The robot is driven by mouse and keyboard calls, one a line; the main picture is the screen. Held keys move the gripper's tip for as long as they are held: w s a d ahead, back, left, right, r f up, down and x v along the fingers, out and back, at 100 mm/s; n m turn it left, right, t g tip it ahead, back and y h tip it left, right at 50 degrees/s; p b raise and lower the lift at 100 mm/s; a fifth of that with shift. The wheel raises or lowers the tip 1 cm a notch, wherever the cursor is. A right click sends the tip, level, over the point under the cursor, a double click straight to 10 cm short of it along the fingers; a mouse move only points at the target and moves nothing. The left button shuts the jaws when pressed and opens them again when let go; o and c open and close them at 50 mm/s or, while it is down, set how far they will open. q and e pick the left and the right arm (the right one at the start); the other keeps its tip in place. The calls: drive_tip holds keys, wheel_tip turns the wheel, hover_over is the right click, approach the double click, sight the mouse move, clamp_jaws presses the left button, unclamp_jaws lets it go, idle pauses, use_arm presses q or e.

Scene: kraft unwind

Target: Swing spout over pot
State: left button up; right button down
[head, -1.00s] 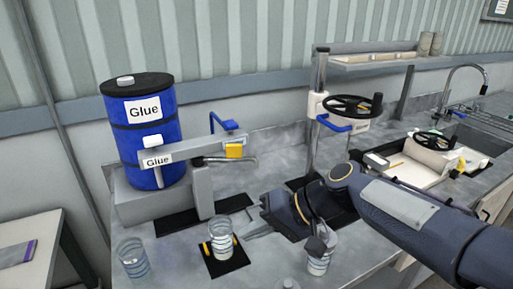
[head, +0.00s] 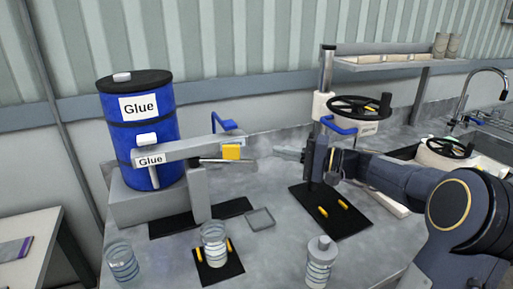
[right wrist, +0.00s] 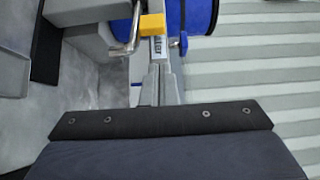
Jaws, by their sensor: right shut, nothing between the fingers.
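The glue dispenser has a grey arm (head: 190,151) labelled Glue, with a yellow block (head: 231,152) near its end. A thin metal spout (head: 243,160) sticks out to the right below the block. In the right wrist view the spout (right wrist: 131,38) hangs beside the yellow block (right wrist: 152,24). A glass pot (head: 214,246) stands upright on a small black mat, below and in front of the arm. My right gripper (head: 278,152) is shut and empty, pointing left at the spout's end with a small gap. Its fingers (right wrist: 160,84) show together in the wrist view. My left gripper is out of view.
A blue glue drum (head: 140,130) stands behind the dispenser. Other jars stand at front left (head: 122,263) and front right (head: 319,264). A flat grey square (head: 260,218) lies mid-bench. A handwheel press (head: 358,108) stands behind my right arm, above a black mat (head: 345,222).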

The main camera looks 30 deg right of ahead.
sight(253, 160)
drive_tip(key=p+x, duration=0.2)
drive_tip(key=x, duration=0.6)
drive_tip(key=shift+a+r, duration=0.1)
drive_tip(key=shift+a, duration=0.1)
drive_tip(key=shift+x, duration=0.8)
